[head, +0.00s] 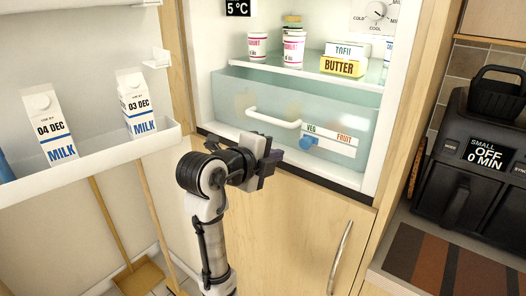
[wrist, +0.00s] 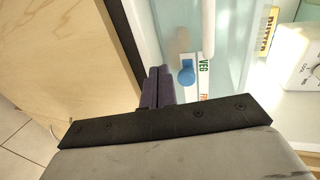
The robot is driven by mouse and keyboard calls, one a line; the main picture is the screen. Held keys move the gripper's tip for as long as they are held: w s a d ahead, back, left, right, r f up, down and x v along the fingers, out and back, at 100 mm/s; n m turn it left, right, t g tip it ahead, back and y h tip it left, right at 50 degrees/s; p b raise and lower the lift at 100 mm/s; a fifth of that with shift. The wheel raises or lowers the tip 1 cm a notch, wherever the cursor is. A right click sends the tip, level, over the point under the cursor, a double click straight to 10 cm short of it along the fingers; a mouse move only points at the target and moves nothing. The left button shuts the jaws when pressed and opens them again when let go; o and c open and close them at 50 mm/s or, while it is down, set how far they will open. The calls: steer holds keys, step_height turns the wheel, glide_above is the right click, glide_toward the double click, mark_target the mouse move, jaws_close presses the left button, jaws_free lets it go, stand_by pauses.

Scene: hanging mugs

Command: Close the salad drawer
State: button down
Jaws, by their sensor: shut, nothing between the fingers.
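The salad drawer (head: 235,88) is a translucent pale blue box at the bottom of the open fridge. Its top front edge shows below the shelf edge; how far it stands out is hard to tell. It has a white bar handle (head: 272,119) and a white VEG/FRUIT strip (head: 335,144) with a blue slider knob (head: 307,141). My gripper (head: 272,158) is in front of the drawer's lower part, below the handle and left of the knob. In the wrist view its dark fingers (wrist: 158,86) are together and empty, beside the blue knob (wrist: 187,73). Contact with the drawer cannot be told.
A glass shelf (head: 300,72) above the drawer holds yogurt pots (head: 293,48) and butter (head: 343,66). The open fridge door (head: 90,155) with milk cartons stands at left. A wooden cupboard (head: 290,225) is below, and a black appliance (head: 475,160) stands at right.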

mark_target(297, 146)
steer(key=x, duration=0.2)
steer(key=p+x, duration=0.1)
steer(key=x, duration=0.1)
steer(key=r+p+x, duration=0.1)
steer(key=x, duration=0.1)
steer(key=shift+w+d, duration=0.25)
steer(key=shift+w, duration=0.05)
